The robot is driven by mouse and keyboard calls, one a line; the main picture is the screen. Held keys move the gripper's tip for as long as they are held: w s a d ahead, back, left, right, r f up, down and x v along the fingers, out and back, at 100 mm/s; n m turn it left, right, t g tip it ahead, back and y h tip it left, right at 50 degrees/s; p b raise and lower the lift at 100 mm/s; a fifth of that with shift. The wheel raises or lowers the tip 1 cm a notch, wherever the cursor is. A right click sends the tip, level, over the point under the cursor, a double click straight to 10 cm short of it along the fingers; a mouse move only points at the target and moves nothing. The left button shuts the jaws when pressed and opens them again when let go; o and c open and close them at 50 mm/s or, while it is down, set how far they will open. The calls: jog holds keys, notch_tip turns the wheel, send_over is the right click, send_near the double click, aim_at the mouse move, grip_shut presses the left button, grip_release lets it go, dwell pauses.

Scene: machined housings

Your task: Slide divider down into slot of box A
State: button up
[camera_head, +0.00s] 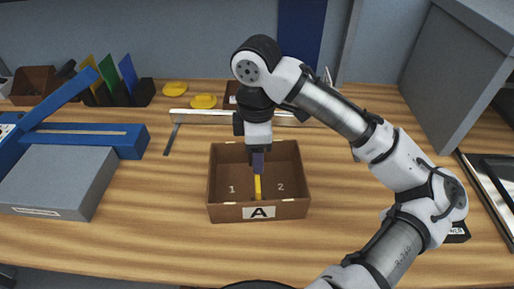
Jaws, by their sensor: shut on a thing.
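Box A (225,213) is an open brown box with a white "A" label on its front wall. Its floor shows the numbers 1 on the left and 2 on the right. My gripper (258,165) points down over the middle of the box and is shut on the yellow divider (257,187). The divider looks narrow from here, seen nearly edge-on between the two numbers. Its upper part is hidden by my gripper. I cannot tell whether its lower edge is in the slot, and the slot itself is not clearly visible.
A grey block with blue bars (60,180) lies at the left. A dark rack with coloured plates (120,92) and two yellow discs (203,101) are behind. A pale bar (200,117) lies behind the box. Bare wood surrounds the box's left and front.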

jog(key=shift+f+b, duration=0.8)
jog(key=shift+f, duration=0.6)
jog(key=o, duration=1.3)
jog(key=shift+r, duration=0.1)
notch_tip(320, 180, up, 14)
